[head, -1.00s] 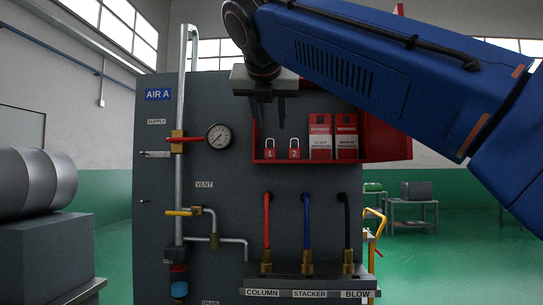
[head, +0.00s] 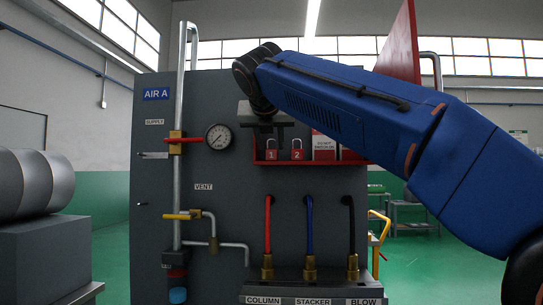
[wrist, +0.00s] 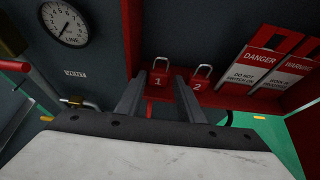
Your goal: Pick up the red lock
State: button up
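Two red padlocks with metal shackles stand side by side on the shelf of the red lockout box (head: 333,164). Lock 1 (head: 270,154) is on the left and lock 2 (head: 297,154) is on the right. My gripper (head: 269,137) is in front of the box, just above lock 1 in the head view. In the wrist view my gripper (wrist: 160,76) has its two dark fingers apart. Lock 1 (wrist: 158,84) shows between the fingertips, and lock 2 (wrist: 199,88) is just outside the right finger. Nothing is held, and I cannot tell whether a finger touches lock 1.
Danger tags (wrist: 258,65) hang to the right of the locks. The open red door (head: 398,45) rises behind my arm. A pressure gauge (head: 219,137) and red valve handle (head: 190,141) are at left. Red, blue and black hoses (head: 309,225) stand below the shelf.

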aim_at(271, 150)
jog(key=shift+x, duration=2.95)
jog(key=shift+s+a+f, duration=0.1)
jog(key=c, duration=0.7)
